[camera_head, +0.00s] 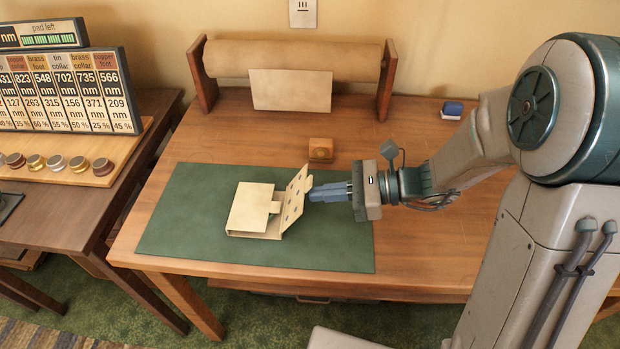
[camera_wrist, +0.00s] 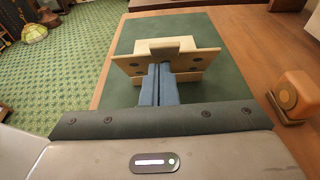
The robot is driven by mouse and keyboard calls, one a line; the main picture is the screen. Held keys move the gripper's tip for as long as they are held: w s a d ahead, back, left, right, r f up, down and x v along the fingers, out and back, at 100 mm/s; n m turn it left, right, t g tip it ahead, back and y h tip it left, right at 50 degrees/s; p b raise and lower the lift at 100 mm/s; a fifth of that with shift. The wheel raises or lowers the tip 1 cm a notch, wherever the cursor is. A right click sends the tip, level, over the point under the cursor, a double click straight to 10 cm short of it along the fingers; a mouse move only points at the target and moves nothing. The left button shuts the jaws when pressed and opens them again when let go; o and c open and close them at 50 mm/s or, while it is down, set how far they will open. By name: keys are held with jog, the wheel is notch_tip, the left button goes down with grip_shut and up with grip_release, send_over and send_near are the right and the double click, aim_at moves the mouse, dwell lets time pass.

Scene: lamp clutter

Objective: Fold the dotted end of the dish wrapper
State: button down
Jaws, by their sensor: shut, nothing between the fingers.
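The dish wrapper (camera_head: 250,208) is a cream folded piece lying on the green mat (camera_head: 190,205). Its dotted end (camera_head: 293,198) stands up tilted on the right side, with dark dots on the face towards my gripper. My gripper (camera_head: 312,193) is shut and empty, with its blue fingertips at or very close to the dotted end; I cannot tell whether they touch. In the wrist view the dotted flap (camera_wrist: 190,62) stands right ahead of the shut fingers (camera_wrist: 160,75), which hide its middle. A tab shows between the flap and the flat part.
A small wooden block (camera_head: 320,149) with a round mark stands behind the mat. A paper roll (camera_head: 290,60) on a wooden stand is at the back. A blue and white item (camera_head: 452,109) lies at the back right. The mat's left part is clear.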

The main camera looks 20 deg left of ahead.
aim_at(304, 189)
jog(key=shift+s+a+r+p, duration=0.15)
jog(key=shift+a+r+p, duration=0.3)
jog(key=shift+a+r, duration=0.1)
dwell(0.4)
jog(key=shift+s+a+r, duration=0.15)
jog(key=shift+a+r, duration=0.05)
jog(key=shift+a, duration=0.2)
jog(key=shift+a+p, duration=0.3)
jog(key=shift+r, duration=0.1)
jog(key=shift+s+a+r, duration=0.15)
jog(key=shift+s+a, duration=0.05)
jog(key=shift+a, duration=0.45)
